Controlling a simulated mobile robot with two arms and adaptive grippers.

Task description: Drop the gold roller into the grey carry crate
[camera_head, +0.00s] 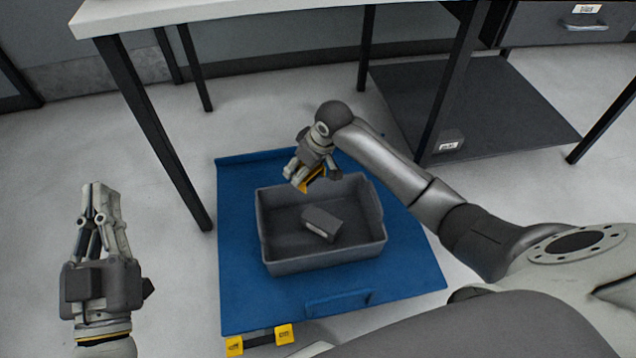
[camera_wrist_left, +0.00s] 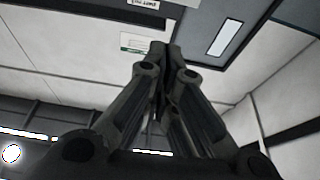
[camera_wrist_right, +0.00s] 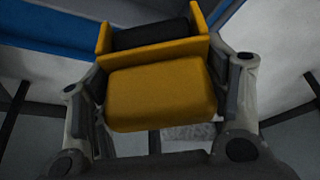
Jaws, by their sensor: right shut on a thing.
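The grey carry crate (camera_head: 330,258) stands upright and open-topped on a blue platform. A dark grey block (camera_head: 322,223) lies inside it. My right gripper (camera_head: 312,176) is over the back part of the crate, pointing down, and is shut on the gold roller (camera_head: 315,178). In the right wrist view the gold roller (camera_wrist_right: 160,92) sits between both fingers, showing a yellow body and a dark part in a yellow frame. In the head view the gripper hides much of it. My left gripper (camera_head: 100,190) is shut and empty, left of the platform; its fingertips meet in the left wrist view (camera_wrist_left: 163,50).
A white table (camera_head: 200,10) on dark legs stands behind, with one leg close to the platform's left edge. A dark low shelf (camera_head: 500,110) is at the back right. Floor is clear at the left.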

